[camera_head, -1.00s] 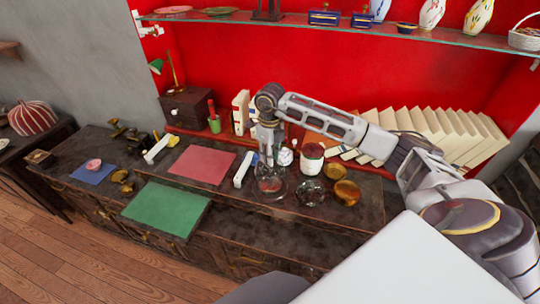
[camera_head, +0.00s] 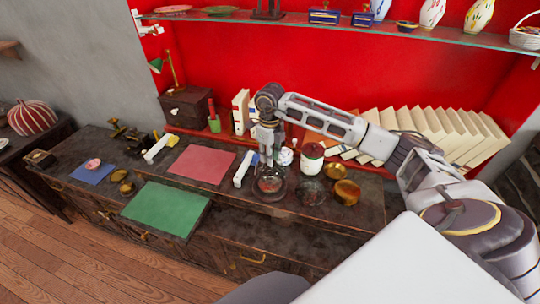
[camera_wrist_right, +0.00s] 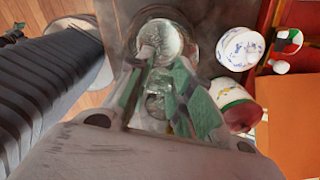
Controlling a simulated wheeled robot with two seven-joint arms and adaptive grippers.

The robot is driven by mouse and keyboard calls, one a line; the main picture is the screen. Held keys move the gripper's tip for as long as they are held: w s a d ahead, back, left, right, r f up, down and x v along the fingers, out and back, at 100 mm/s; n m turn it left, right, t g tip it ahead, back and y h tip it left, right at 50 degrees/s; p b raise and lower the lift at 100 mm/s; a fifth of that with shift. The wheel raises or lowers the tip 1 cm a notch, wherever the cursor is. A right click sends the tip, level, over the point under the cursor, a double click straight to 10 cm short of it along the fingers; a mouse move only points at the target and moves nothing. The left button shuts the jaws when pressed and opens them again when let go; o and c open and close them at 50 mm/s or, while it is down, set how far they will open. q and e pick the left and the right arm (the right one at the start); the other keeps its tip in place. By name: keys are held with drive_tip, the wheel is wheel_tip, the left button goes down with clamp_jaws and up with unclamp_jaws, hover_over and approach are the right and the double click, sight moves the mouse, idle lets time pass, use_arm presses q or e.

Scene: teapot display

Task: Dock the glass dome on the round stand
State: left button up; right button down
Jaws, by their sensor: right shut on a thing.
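The clear glass dome (camera_head: 270,184) is on the dark counter in the head view, below my right gripper (camera_head: 268,163). My right gripper points down and is shut on the top of the dome. In the right wrist view, the green-padded fingers close around a glass part, and the round glass body (camera_wrist_right: 166,38) shows beyond them. A dark round rim, apparently the round stand (camera_head: 271,200), shows around the dome's foot. I cannot tell whether the dome is fully seated or slightly above it. My left gripper is not in view.
A dark glassy round piece (camera_head: 311,192) and a gold bowl (camera_head: 347,191) stand close to the right. A red-and-white jar (camera_head: 312,158) and blue-and-white pot (camera_wrist_right: 240,46) stand behind. The red mat (camera_head: 202,164) and green mat (camera_head: 166,208) lie left.

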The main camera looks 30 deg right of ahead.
drive_tip(key=shift+f, duration=0.4)
drive_tip(key=c, duration=1.5)
unclamp_jaws()
drive_tip(key=shift+c, duration=0.2)
drive_tip(key=shift+r, duration=0.15)
drive_tip(key=shift+r+p, duration=2.8)
drive_tip(key=shift+r, duration=2.6)
drive_tip(key=shift+s+f, duration=0.1)
